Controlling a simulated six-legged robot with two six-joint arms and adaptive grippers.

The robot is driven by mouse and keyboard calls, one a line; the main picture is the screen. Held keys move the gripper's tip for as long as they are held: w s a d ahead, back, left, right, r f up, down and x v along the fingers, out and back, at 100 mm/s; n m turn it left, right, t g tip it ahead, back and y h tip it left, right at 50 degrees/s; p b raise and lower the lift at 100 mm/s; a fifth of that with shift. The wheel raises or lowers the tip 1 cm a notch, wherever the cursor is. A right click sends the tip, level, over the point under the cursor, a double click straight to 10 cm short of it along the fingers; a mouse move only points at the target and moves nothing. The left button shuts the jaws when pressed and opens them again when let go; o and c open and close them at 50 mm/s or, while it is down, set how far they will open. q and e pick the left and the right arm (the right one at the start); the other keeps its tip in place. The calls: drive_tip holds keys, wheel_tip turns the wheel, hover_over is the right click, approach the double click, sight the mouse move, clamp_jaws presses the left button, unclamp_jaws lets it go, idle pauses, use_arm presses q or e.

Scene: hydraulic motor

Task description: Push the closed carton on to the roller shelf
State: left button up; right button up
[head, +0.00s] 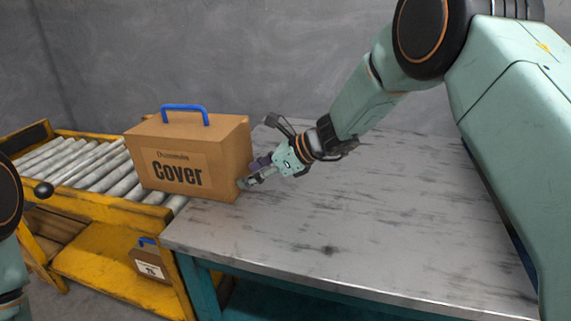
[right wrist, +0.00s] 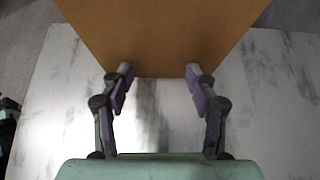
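The closed carton (head: 190,158) is a brown box with a blue handle on top and "Cover" printed on its front. It stands upright across the left edge of the table, with its left part over the roller shelf (head: 88,165). My right gripper (head: 246,183) is at the carton's right side, low down. In the right wrist view the carton's side (right wrist: 160,35) fills the top, and the gripper's two fingers (right wrist: 159,75) are spread apart with nothing between them, their tips at or close to the carton. The left gripper is not visible; only part of my left arm shows.
The grey metal table (head: 340,220) is bare to the right of the carton. The roller shelf has a yellow frame and free rollers to the left. A smaller brown box (head: 150,262) with a blue handle sits on the yellow lower level. A grey wall stands behind.

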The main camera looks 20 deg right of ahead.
drive_tip(key=shift+a+f, duration=0.1)
drive_tip(key=shift+w+a+p, duration=0.25)
drive_tip(key=shift+w+a, duration=0.6)
drive_tip(key=shift+a, duration=0.3)
drive_tip(key=shift+w+a+p, duration=0.2)
drive_tip(key=shift+w+a, duration=0.6)
drive_tip(key=shift+a, duration=0.3)
drive_tip(key=shift+w+a+p, duration=0.3)
drive_tip(key=shift+w+a, duration=0.4)
drive_tip(key=shift+a, duration=0.4)
drive_tip(key=shift+w+a+p, duration=0.35)
drive_tip(key=shift+w+a, duration=0.5)
drive_tip(key=shift+a, duration=0.1)
drive_tip(key=shift+w+a, duration=0.55)
drive_tip(key=shift+a, duration=0.2)
drive_tip(key=shift+w+a, duration=0.55)
drive_tip(key=shift+a, duration=0.15)
drive_tip(key=shift+d, duration=0.1)
drive_tip(key=shift+s+d+r+p, duration=0.2)
drive_tip(key=shift+s+d+p, duration=0.45)
drive_tip(key=shift+d+p, duration=0.3)
drive_tip(key=shift+s+d+f+p, duration=0.1)
drive_tip(key=shift+s+d+p, duration=0.35)
drive_tip(key=shift+d, duration=0.25)
